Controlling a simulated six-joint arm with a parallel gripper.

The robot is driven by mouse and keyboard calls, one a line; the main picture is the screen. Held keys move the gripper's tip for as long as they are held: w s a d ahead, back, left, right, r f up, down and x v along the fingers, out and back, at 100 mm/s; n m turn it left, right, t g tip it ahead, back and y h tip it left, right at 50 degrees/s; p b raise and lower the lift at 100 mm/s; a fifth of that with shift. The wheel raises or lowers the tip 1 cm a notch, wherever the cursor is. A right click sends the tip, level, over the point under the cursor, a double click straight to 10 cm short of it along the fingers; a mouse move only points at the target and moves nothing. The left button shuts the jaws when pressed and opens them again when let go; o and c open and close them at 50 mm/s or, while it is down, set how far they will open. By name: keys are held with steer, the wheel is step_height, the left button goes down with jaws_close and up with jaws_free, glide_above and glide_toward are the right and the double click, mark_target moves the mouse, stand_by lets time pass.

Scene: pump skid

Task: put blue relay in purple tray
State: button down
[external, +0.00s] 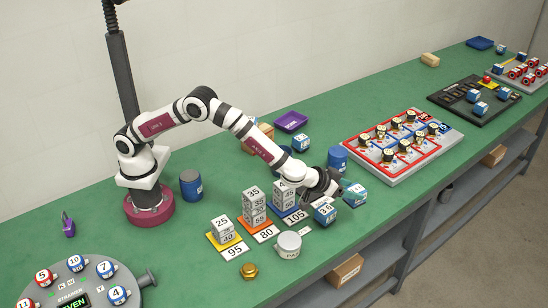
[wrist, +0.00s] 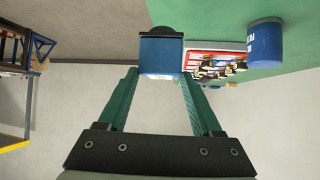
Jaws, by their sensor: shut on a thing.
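My gripper (external: 342,187) is shut on a blue relay (external: 355,195), a small block with a pale label, near the front edge of the green table. The purple tray (external: 291,121) lies at the back of the table, behind my forearm, and looks empty. It does not show in the wrist view.
Stacked grey number blocks (external: 284,195) stand left of my gripper, with a white round container (external: 288,246) in front. A blue cylinder (external: 337,157) stands behind my gripper. A red-framed board (external: 400,136) lies to the right. Another blue block (external: 300,142) is near the tray.

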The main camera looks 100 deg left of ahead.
steer(key=s+a+r+n+g+y, duration=0.1)
steer(key=s+a+r, duration=0.15)
steer(key=a, duration=0.85)
steer(key=s+a+r+n+g+y, duration=0.15)
steer(key=s+a, duration=0.25)
steer(key=a, duration=0.7)
steer(key=s+a+n+g+y, duration=0.1)
steer(key=s+a+n+g, duration=0.15)
steer(key=s+a, duration=1.2)
steer(key=shift+t, duration=0.5)
steer(key=s+a+f, duration=0.1)
steer(key=a+f, duration=0.2)
steer(key=a, duration=0.1)
steer(key=s+a+f, duration=0.1)
steer(key=a+f, duration=0.3)
steer(key=s+a+f, duration=0.1)
steer(key=a+f, duration=0.3)
steer(key=shift+a, duration=0.4)
steer(key=shift+f, duration=0.1)
steer(key=shift+f, duration=0.2)
